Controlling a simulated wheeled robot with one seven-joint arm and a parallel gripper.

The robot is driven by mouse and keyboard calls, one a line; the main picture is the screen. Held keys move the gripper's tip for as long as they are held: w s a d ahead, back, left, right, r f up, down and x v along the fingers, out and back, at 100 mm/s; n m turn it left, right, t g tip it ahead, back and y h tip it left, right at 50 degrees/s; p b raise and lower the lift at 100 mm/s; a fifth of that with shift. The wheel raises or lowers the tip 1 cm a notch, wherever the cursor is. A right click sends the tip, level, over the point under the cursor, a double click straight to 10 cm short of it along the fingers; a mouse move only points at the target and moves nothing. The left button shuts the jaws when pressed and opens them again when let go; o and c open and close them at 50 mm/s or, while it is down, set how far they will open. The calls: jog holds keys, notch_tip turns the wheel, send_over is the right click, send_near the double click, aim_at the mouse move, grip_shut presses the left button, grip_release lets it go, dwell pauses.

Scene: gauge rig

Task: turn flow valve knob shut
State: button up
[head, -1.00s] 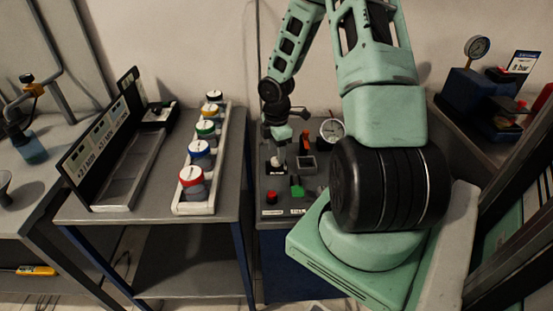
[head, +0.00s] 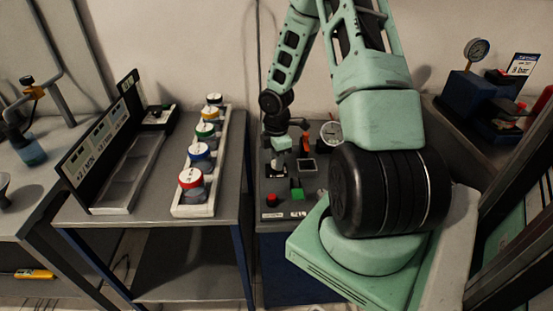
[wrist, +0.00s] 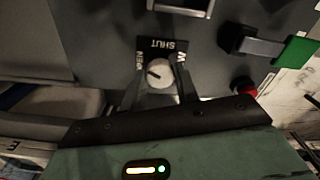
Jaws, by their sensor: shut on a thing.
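The flow valve knob (wrist: 160,73) is a small pale round knob with a dark line on its face, on a dark grey panel in the wrist view. The line runs left from its middle. A black label (wrist: 162,46) reading SHUT lies beyond it, with partly hidden lettering at its two sides. My gripper (wrist: 157,80) has one dark finger on each side of the knob and is shut on it. In the head view my gripper (head: 277,158) is low over the panel; the knob is too small there to make out clearly.
A green-handled lever (wrist: 297,50) and a red button (wrist: 243,88) stand to the right of the knob. A dial gauge (head: 331,133) is at the panel's back. A rack of colour-topped jars (head: 200,157) stands on the left table.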

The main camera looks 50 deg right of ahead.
jog(key=shift+m, duration=0.3)
jog(key=m+p, duration=0.1)
jog(key=m, duration=0.4)
jog(key=shift+r+m+p, duration=0.1)
jog(key=shift+m+p, duration=0.3)
jog(key=m, duration=0.6)
jog(key=shift+w+p, duration=0.1)
jog(key=shift+p, duration=0.3)
jog(key=shift+m, duration=0.3)
jog(key=o, duration=1)
jog(key=shift+c, duration=0.2)
notch_tip(320, 180, up, 17)
jog(key=shift+r, duration=0.15)
